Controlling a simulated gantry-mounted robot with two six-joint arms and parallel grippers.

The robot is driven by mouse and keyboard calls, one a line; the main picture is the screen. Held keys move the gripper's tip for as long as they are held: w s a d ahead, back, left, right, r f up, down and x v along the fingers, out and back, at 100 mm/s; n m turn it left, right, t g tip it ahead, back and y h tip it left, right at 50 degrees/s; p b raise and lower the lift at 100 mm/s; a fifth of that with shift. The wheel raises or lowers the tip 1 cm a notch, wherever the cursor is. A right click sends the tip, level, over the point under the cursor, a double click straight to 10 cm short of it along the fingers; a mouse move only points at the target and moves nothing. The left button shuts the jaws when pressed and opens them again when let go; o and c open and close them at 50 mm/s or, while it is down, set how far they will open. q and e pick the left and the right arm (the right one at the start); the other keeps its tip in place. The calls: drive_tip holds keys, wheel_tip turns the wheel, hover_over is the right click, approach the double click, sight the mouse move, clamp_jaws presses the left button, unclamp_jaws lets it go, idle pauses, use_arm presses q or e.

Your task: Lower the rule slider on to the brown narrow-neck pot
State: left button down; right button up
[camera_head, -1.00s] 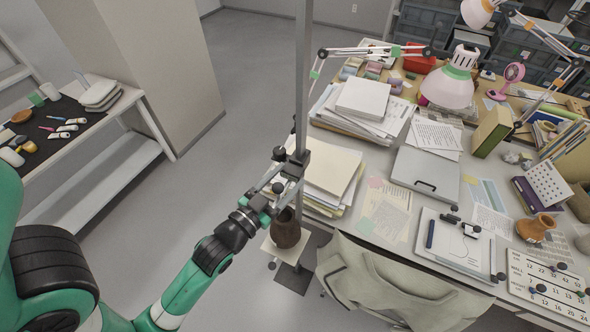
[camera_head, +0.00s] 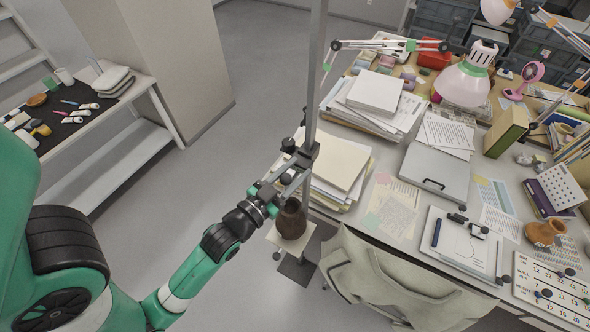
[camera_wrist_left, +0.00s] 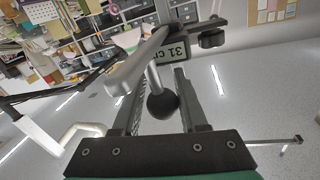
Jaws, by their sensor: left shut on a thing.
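The brown narrow-neck pot (camera_head: 291,221) stands upright on a small pale platform (camera_head: 311,240) at the foot of a tall grey upright post (camera_head: 315,80). The rule slider (camera_head: 304,156) sits on this post, above the pot; its lower end and the pot's mouth are partly hidden by my gripper. My left gripper (camera_head: 270,192) reaches in beside the post, at the slider. In the left wrist view, its fingers (camera_wrist_left: 157,90) stand either side of a black ball knob (camera_wrist_left: 163,104) on a rod of the slider. A "31 cm" label (camera_wrist_left: 174,53) shows there. My right gripper is out of view.
A cluttered desk (camera_head: 400,195) with paper stacks (camera_head: 340,165) stands close right of the post. A pale garment (camera_head: 390,280) hangs at its front edge. A side table (camera_head: 125,95) with tools is at left. The floor between (camera_head: 200,170) is clear.

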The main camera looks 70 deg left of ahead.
use_arm(q)
drive_tip(key=shift+a, duration=0.1)
idle(0.8)
wheel_tip(320, 180, down, 12)
drive_tip(key=b, duration=0.9)
drive_tip(key=shift+s+r, duration=0.1)
drive_tip(key=c, duration=0.8)
unclamp_jaws()
drive_tip(key=shift+c, duration=0.2)
drive_tip(key=o, duration=0.3)
drive_tip(key=shift+a, duration=0.15)
